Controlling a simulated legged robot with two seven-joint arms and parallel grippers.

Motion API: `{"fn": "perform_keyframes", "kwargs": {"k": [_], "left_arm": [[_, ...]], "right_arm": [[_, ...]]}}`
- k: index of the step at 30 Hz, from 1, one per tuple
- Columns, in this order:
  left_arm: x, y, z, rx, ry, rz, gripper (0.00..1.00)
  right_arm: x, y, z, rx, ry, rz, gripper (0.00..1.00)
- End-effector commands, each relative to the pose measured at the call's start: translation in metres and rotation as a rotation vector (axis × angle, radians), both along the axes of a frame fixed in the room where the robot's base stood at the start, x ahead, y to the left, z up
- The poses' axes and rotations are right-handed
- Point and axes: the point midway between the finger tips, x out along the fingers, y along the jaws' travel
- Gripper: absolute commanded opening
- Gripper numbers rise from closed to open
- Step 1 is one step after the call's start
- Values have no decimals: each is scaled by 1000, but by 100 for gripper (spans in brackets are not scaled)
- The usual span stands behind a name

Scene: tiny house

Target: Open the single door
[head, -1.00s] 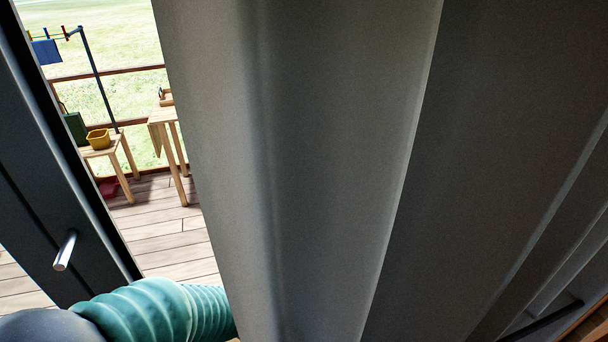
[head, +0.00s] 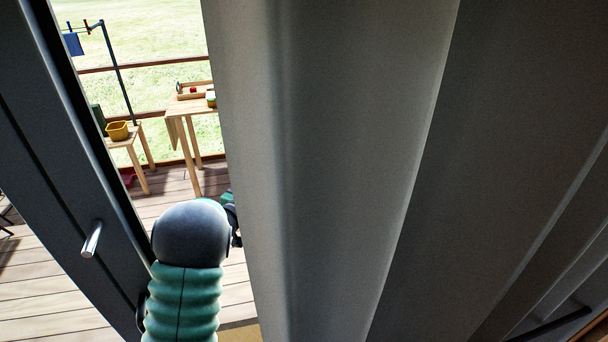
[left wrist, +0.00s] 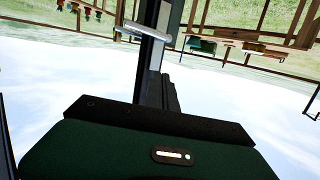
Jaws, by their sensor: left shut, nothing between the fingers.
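The single door's dark grey upright (head: 75,165) slants across the left of the head view, with a short silver bar handle (head: 92,238) on it. A gap shows the deck between this upright and the grey surface to its right. My left arm's teal sleeve and grey joint are in front of the gap. My left gripper is mostly hidden behind them. In the left wrist view my left gripper (left wrist: 155,122) is shut and empty, its dark green body filling the bottom. There the handle (left wrist: 140,33) and upright (left wrist: 152,65) show beyond it, apart from it. My right gripper is out of view.
A large grey curved panel (head: 330,150) fills the middle and blocks the right. Outside are a wooden deck (head: 45,290), a stool with a yellow pot (head: 117,131), a wooden table (head: 195,108) and a railing (head: 130,67).

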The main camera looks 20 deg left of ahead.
Motion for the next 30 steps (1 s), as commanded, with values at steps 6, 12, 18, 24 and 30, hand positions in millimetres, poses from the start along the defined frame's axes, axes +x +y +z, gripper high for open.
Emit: {"fn": "perform_keyframes", "kwargs": {"k": [6,12,18,24,30], "left_arm": [[-6,-7,1,-37,-155,-367,0],[-18,-19,-3,-76,-167,-500,0],[8,-35,-2,-76,-168,-503,0],[47,-56,-2,-74,-170,-501,0],[83,-74,-1,-74,-171,-500,0]], "right_arm": [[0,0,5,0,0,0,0],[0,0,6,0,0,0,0],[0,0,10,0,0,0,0],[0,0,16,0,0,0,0],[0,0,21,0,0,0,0]]}}
